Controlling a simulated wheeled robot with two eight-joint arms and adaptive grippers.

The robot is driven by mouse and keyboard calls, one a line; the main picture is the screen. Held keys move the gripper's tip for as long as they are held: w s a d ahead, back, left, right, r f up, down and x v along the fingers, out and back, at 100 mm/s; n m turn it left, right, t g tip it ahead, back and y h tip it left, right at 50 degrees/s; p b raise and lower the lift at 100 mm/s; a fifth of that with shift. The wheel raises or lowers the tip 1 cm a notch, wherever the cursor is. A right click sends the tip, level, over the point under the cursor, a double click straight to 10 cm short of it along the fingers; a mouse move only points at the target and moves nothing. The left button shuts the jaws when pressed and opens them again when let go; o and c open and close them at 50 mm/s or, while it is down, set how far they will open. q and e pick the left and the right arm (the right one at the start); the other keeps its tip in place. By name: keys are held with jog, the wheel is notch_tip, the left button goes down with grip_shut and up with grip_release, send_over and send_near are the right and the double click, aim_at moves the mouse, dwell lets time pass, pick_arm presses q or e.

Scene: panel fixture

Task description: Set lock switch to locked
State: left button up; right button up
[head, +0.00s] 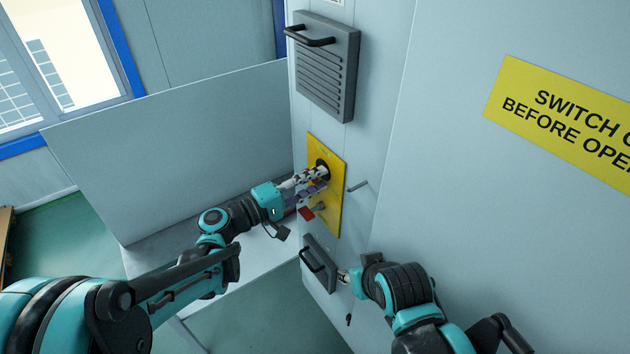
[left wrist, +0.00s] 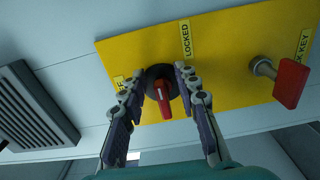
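The lock switch is a red handle (left wrist: 163,98) on a round black base, mounted on a yellow plate (left wrist: 228,58). A LOCKED label (left wrist: 185,40) and a partly hidden label ending in F (left wrist: 119,82) are beside it. A red key (left wrist: 291,82) on a metal stem sits to the right. My left gripper (left wrist: 160,82) is open, a finger on each side of the handle with gaps showing. In the head view the left gripper (head: 318,175) covers most of the switch on the yellow plate (head: 335,215). My right gripper (head: 345,277) is by the lower black handle; its fingers are unclear.
A vented grey cover (head: 328,75) with a black handle is above the plate. A thin metal peg (head: 358,185) sticks out to its right. A small grey panel (head: 316,262) with a handle is below. A yellow warning sign (head: 575,120) is at right.

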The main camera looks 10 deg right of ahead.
pick_arm(q)
jog(key=v, duration=1.2)
jog(key=shift+f, duration=0.1)
